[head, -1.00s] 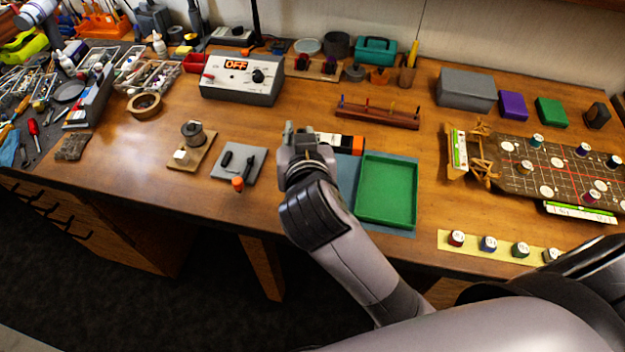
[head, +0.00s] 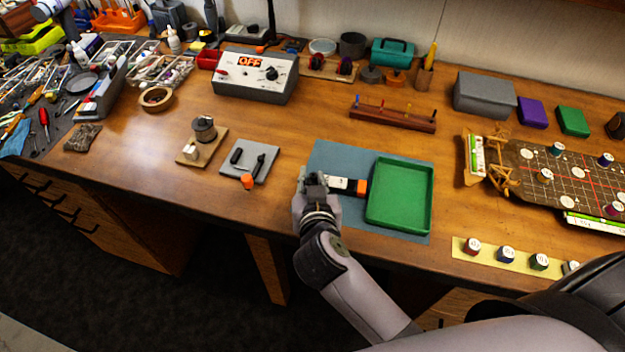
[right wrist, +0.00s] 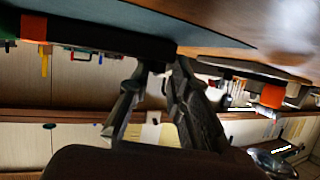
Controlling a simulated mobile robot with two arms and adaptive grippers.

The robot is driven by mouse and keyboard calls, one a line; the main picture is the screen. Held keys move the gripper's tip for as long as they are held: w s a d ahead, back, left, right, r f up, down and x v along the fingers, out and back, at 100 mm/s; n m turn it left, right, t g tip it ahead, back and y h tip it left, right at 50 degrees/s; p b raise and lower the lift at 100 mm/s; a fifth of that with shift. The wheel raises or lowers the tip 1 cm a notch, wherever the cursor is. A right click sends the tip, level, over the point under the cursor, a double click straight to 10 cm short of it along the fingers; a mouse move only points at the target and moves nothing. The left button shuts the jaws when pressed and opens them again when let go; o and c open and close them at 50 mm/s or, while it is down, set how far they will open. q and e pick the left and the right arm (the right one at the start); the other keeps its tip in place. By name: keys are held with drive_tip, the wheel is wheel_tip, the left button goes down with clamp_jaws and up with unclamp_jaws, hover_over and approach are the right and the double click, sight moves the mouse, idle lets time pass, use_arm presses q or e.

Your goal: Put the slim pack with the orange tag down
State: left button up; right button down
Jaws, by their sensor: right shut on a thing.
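The slim pack (head: 341,184) is dark and white with an orange tag (head: 361,187) at its right end. My right gripper (head: 318,184) is shut on its left end. The pack lies across the blue-grey mat (head: 335,156) in the picture, just left of the green tray (head: 431,200). In the right wrist view the pack's dark side (right wrist: 110,36) runs close along the mat (right wrist: 205,18); I cannot tell whether they touch. The fingers (right wrist: 158,72) meet its near end. My left gripper is not in view.
A grey plate (head: 262,172) with dark parts and an orange-capped piece lies left of my gripper. A wooden peg rack (head: 392,117) stands behind the mat. A yellow strip (head: 490,257) with several small jars is at the right front. Mat shows free behind the pack.

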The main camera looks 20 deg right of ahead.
drive_tip(key=c, duration=1.9)
unclamp_jaws()
drive_tip(key=shift+f, duration=0.15)
drive_tip(key=o, duration=0.4)
drive_tip(key=shift+o, duration=0.2)
